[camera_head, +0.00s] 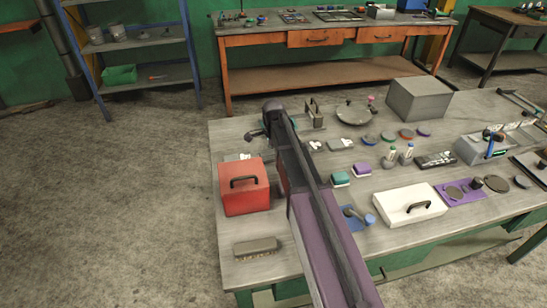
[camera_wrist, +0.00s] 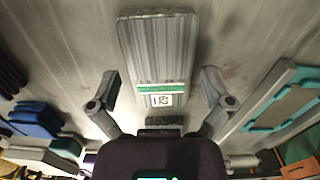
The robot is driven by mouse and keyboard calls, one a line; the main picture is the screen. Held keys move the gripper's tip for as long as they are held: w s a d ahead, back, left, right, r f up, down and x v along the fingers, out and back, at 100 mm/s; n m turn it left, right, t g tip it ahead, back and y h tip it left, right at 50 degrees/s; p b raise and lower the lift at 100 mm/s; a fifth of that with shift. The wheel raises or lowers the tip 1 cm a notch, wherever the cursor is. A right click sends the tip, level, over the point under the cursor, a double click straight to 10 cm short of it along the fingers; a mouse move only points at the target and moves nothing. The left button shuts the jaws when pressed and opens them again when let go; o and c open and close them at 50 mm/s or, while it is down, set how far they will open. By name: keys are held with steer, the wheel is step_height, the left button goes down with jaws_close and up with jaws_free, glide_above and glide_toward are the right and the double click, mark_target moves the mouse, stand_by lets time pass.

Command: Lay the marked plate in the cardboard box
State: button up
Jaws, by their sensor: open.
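In the wrist view a long grey plate (camera_wrist: 158,48) with a green stripe and a white marked label lies at the upper middle. My gripper (camera_wrist: 160,78) is open, its two fingers apart on either side of the plate's near end. I see no contact, and cannot tell the height between them. In the head view my gripper (camera_head: 268,124) is at the table's back left, mostly hidden by my arm. A small upright grey piece (camera_head: 315,112) stands right of it; I cannot tell if this is the plate. A plain grey box (camera_head: 420,98) stands at the back right; its material is unclear.
On the worktable (camera_head: 228,140) a red toolbox (camera_head: 244,187) and a brush (camera_head: 255,247) lie left of my arm. Right of it are a white case (camera_head: 410,205), coloured blocks and several small discs. A teal-edged frame (camera_wrist: 278,100) lies right of my gripper in the wrist view.

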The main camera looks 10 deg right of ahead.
stand_by(0.3)
steer(key=c, duration=1.1)
steer(key=shift+r, duration=0.2)
steer(key=shift+c, duration=0.2)
step_height(320, 180, up, 10)
steer(key=p, duration=1)
steer(key=shift+f, duration=0.25)
